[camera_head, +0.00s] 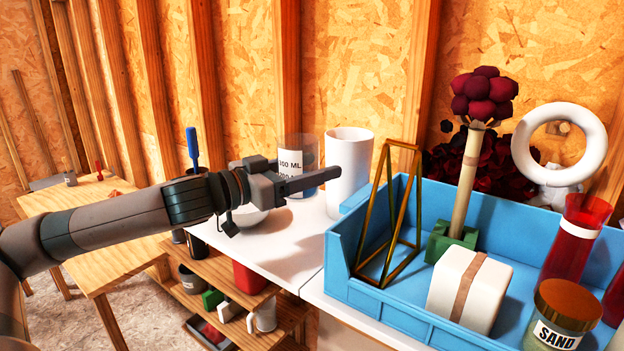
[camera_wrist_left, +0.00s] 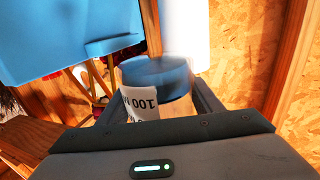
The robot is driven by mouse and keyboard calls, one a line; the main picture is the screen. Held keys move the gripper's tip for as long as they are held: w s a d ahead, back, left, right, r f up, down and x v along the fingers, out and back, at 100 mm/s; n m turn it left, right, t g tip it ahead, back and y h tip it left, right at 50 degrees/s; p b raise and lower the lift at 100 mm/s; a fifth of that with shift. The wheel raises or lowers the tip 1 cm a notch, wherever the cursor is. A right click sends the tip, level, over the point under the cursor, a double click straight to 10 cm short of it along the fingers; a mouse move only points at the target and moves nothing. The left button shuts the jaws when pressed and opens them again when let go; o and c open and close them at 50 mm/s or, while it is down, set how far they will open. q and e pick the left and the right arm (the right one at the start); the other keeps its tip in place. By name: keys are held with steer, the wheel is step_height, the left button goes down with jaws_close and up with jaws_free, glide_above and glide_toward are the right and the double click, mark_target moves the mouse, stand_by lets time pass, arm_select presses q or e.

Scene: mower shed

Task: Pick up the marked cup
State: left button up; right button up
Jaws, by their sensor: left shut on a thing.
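The marked cup (camera_head: 293,158) is clear, with a white label printed in black ML marks and something blue low in it. My left gripper (camera_head: 318,178) reaches across its lower part in the head view and is shut on it. My right gripper is not in view.
A tall white cylinder (camera_head: 348,160) stands just right of the cup. A blue tray (camera_head: 385,305) with a wire frame, flower, white block and jars fills the right. A white bowl (camera_head: 250,215) is under my left wrist. The white tabletop (camera_head: 290,250) is clear in front.

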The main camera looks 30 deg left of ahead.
mark_target(312, 147)
arm_select(q)
steer(key=shift+r+p, duration=0.3)
steer(key=shift+r, duration=1.8)
